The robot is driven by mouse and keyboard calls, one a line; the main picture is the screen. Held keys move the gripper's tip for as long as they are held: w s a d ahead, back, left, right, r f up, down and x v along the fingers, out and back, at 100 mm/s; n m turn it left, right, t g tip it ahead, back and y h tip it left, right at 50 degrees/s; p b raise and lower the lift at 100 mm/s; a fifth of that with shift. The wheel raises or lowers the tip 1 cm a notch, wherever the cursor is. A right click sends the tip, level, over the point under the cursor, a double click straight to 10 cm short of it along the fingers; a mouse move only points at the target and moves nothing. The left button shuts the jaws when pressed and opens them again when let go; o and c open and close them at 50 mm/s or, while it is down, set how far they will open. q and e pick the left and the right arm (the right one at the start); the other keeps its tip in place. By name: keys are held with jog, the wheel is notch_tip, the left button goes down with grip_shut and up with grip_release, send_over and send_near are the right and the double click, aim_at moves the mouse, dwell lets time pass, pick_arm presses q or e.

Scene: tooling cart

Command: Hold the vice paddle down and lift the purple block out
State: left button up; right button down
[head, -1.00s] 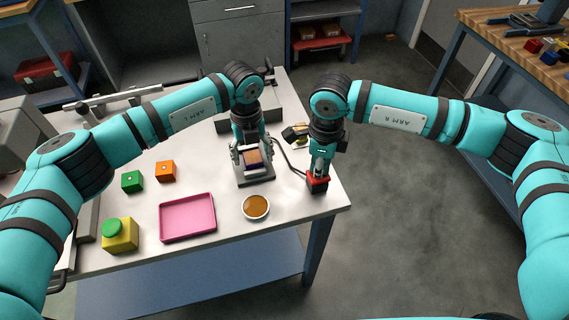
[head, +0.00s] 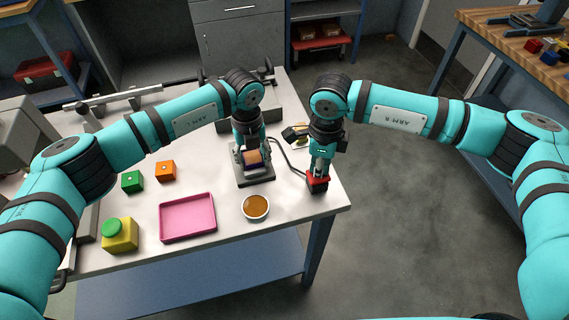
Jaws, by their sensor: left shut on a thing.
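The purple block (head: 251,164), with an orange-tan upper face, is at the small grey vice (head: 258,182) near the table's right side. My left gripper (head: 252,152) comes down from above and is shut on the purple block. I cannot tell whether the block has left the vice jaws. The red vice paddle (head: 317,184) is to the right of the vice, joined by a dark cable. My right gripper (head: 318,172) is directly over the paddle and appears to touch it; its fingers are too small to read.
A pink tray (head: 188,237) and a white bowl of brown contents (head: 256,217) lie at the front. Green (head: 132,189) and orange (head: 166,180) blocks and a yellow block with a green top (head: 120,246) are at left. The table's right edge is close to the paddle.

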pick_arm(q)
jog(key=shift+r, duration=4.05)
pick_arm(e)
jog(key=shift+s+f, duration=0.1)
jog(key=shift+f, duration=0.1)
jog(key=shift+r, duration=0.1)
pick_arm(q)
jog(key=shift+w+r+p, duration=0.1)
jog(key=shift+r+p, duration=0.55)
jog(key=shift+p, duration=0.1)
pick_arm(e)
jog(key=shift+r, duration=2)
jog(key=shift+r, duration=0.1)
